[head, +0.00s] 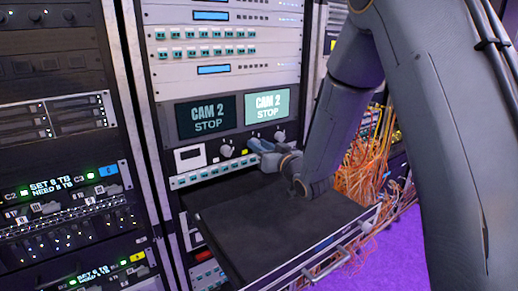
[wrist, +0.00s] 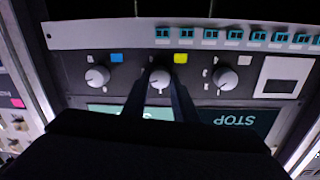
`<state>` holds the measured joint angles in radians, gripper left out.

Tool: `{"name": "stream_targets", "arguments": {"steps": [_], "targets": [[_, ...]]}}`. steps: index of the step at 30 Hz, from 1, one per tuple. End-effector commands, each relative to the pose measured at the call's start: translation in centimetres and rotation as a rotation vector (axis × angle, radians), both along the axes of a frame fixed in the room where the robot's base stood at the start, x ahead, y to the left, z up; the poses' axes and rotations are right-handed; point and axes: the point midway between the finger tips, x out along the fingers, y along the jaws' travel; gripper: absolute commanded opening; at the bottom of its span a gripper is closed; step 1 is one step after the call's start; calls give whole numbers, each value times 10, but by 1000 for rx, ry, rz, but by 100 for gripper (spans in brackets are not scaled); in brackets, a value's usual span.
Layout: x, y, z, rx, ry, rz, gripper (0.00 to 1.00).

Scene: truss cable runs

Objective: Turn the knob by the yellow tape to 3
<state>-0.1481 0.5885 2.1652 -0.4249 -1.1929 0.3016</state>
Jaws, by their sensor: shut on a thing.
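In the wrist view, which is upside down, three pale knobs sit in a row on a dark panel. The middle knob (wrist: 160,78) has a yellow tape (wrist: 180,58) beside it, above right in the picture. The yellow tape also shows in the head view (head: 244,152). My gripper (wrist: 160,88) is shut on this middle knob, one finger on each side. A dark mark on the knob seems to point down in the wrist view. The numbers around it are too small to read. In the head view my gripper (head: 256,147) hides the knob.
A knob by blue tape (wrist: 97,77) and a knob by white tape (wrist: 226,79) flank the held one. A black pull-out shelf (head: 265,225) juts out below my wrist. Orange cables (head: 362,170) hang at right.

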Motion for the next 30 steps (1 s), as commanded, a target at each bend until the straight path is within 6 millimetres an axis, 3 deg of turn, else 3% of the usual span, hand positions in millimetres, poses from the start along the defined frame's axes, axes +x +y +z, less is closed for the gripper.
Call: {"name": "stream_targets", "arguments": {"steps": [15,30], "targets": [[1,-2,0,314,213,0,3],[1,-2,0,396,269,0,3]]}}
